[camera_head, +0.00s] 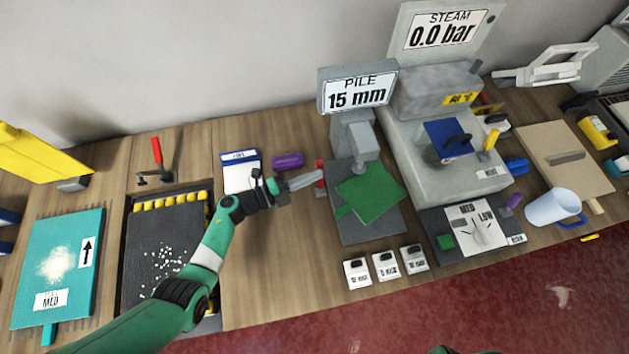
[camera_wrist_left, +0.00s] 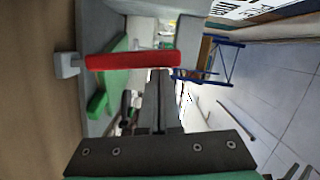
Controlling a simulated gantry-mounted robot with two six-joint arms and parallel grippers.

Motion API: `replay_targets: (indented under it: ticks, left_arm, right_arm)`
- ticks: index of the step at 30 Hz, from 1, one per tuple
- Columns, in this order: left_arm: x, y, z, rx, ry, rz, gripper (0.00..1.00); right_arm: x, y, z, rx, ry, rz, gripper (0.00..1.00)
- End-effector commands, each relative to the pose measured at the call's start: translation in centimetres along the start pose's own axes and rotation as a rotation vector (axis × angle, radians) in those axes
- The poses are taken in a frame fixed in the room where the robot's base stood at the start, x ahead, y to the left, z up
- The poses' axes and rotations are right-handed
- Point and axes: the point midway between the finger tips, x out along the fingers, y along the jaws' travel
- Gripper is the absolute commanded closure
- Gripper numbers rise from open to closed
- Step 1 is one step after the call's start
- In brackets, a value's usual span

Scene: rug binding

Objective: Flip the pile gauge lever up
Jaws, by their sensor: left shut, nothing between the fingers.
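The pile gauge (camera_head: 352,130) stands mid-table, its display (camera_head: 358,92) reading "PILE 15 mm". A green rug piece (camera_head: 370,193) lies on its dark base plate under the grey foot. The red lever (camera_head: 320,170) is on the gauge's left side. It also shows in the left wrist view (camera_wrist_left: 130,61), as a red bar on a grey pivot block. My left gripper (camera_head: 318,176) is shut and empty, its fingertips right at the lever. In the left wrist view the closed fingertips (camera_wrist_left: 159,75) overlap the bar's edge; contact is unclear. My right gripper is not in view.
A purple object (camera_head: 287,160) and a white-and-blue pad (camera_head: 240,172) lie behind my left arm. Several small white cards (camera_head: 386,265) lie in front of the gauge. The steam unit (camera_head: 445,150) stands close on its right. Bare wood lies left of the gauge.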

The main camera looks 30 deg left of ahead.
Motion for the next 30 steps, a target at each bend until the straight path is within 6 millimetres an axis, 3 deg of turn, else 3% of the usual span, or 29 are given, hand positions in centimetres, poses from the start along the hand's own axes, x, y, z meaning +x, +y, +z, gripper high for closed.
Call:
replay_targets:
  ticks: [12,30]
  left_arm:
    - [0.5,-0.3,2.0,-0.158,0.000,0.039,1.00]
    - [0.5,-0.5,1.8,-0.169,-0.001,0.043,1.00]
  right_arm:
    - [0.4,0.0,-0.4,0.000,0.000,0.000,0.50]
    - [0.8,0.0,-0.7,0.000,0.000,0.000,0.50]
